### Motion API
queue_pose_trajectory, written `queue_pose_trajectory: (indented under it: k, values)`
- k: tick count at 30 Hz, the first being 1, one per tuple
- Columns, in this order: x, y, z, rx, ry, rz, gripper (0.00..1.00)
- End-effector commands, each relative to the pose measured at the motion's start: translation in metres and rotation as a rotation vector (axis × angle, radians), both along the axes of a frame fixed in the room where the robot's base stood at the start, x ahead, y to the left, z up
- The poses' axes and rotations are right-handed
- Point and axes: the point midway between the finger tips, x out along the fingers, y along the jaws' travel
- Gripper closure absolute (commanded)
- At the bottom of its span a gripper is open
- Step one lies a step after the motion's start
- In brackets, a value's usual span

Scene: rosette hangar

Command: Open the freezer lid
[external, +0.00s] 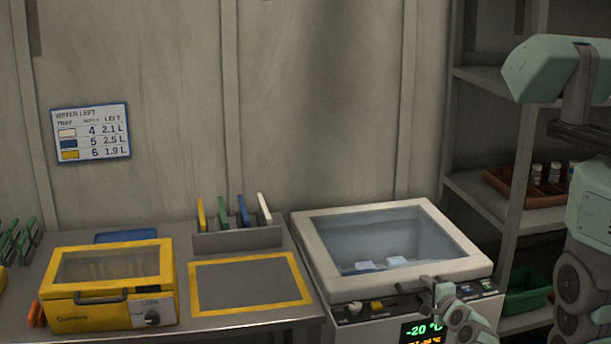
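The freezer (350,315) is a pale chest at the right with a lit green -20 °C display on its front. Its lid (310,240) is a whitish frame around a clear pane and looks closed. A few small pale packets (382,264) show through the pane. My gripper (438,291) is at the lid's front edge, above the display and beside the control strip. It is small and partly overlaps the edge, so I cannot tell whether it touches the lid or how its fingers stand.
A yellow box with a windowed lid (110,290) and a yellow-bordered grey mat (250,284) are on the bench to the left. A rack of coloured plates (236,240) stands behind the mat. Shelves with a brown tray of bottles (520,188) and a green bin (525,285) are at right.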

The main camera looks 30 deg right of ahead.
Motion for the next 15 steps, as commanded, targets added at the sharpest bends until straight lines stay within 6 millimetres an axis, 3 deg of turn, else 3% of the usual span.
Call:
queue_pose_trajectory:
  k: [2,15]
  values:
    - [0.0,0.0001,0.0001,0.0,0.0,0.0,0.65]
    - [-0.0001,0.0002,0.0002,0.0,0.0,0.0,1.0]
